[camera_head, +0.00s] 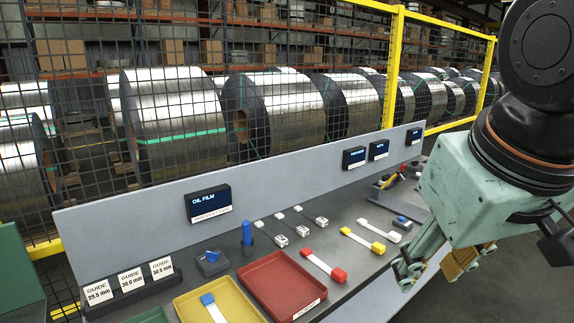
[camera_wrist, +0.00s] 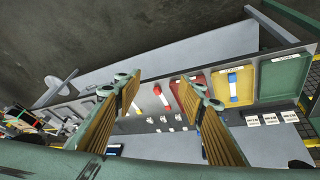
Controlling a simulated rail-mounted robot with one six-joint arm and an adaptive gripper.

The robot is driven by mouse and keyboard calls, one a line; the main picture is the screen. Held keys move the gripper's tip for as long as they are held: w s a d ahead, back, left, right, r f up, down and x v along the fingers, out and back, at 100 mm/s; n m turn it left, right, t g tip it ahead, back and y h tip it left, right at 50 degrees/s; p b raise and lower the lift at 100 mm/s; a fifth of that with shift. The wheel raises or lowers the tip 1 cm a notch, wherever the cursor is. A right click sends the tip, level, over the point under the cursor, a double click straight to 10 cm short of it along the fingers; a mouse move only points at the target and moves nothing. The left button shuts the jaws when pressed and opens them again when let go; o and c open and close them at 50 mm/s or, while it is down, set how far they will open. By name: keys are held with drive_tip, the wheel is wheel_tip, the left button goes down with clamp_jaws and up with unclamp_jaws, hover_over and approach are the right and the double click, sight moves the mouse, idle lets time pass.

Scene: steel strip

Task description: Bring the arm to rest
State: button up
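My arm comes in at the upper right of the head view. My gripper (camera_head: 434,272) hangs from it at the right end of the bench, clear of the bench top. The wrist view shows my gripper (camera_wrist: 166,92) with its two ribbed, tan-padded fingers spread wide. Nothing is between them that they touch; the bench shows beyond the gap. The grey bench (camera_head: 348,222) runs below and to the left of my gripper in the head view.
A red tray (camera_head: 283,288), a yellow tray (camera_head: 190,308) and a green tray (camera_wrist: 283,77) stand on the bench. Red-ended (camera_head: 323,264) and yellow-ended (camera_head: 362,239) tools lie beside them. A grey back panel (camera_head: 290,176) and mesh fence (camera_head: 396,70) stand behind. Open floor (camera_head: 462,292) lies at right.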

drive_tip(key=s+f+m+g, duration=0.1)
drive_tip(key=s+f, duration=0.1)
drive_tip(key=s, duration=0.8)
drive_tip(key=shift+s+a+f+m+y, duration=0.15)
drive_tip(key=shift+s+f+m+y, duration=0.1)
drive_tip(key=shift+f+m+y, duration=0.05)
idle(0.7)
